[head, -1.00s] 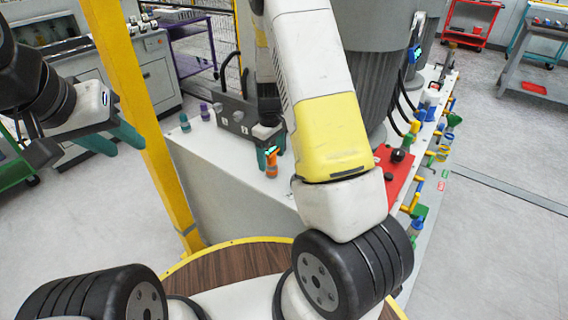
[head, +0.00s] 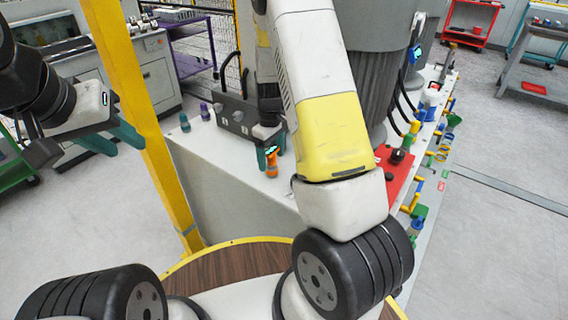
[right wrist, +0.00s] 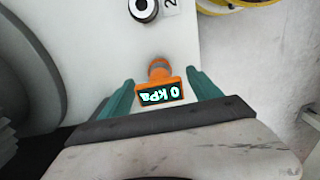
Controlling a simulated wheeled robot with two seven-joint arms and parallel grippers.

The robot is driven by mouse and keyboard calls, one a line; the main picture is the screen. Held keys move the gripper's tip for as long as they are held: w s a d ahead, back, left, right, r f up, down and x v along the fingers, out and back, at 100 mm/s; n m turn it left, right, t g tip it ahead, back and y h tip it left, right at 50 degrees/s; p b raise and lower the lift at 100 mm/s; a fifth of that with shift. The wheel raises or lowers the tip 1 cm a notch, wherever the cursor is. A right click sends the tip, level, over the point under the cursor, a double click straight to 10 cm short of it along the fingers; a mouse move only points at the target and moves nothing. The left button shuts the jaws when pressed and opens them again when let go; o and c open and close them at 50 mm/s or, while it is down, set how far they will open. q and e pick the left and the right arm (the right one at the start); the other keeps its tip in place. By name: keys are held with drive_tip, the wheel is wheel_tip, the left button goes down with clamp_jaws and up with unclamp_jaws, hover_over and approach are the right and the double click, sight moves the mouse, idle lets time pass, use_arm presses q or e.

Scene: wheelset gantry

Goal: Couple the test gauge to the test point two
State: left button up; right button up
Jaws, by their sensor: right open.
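The orange test gauge (head: 271,166) stands on the white bench top in the head view. Its lit display reads 0 kPa, upside down, in the right wrist view (right wrist: 159,94). My right gripper (right wrist: 162,92) is open, with one teal finger on each side of the gauge and gaps visible between. In the head view its fingers (head: 271,155) are around the gauge. A dark round fitting with a pale centre (right wrist: 143,9) sits beside a label "2", partly cut off, in the right wrist view. My left gripper (head: 117,143) is open and empty at the left, away from the bench.
A red plate (head: 393,172) and several coloured valves line the right edge. A yellow post (head: 150,120) rises at the left.

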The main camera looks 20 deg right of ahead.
sight(271, 150)
clamp_jaws()
drive_tip(key=shift+r, duration=3)
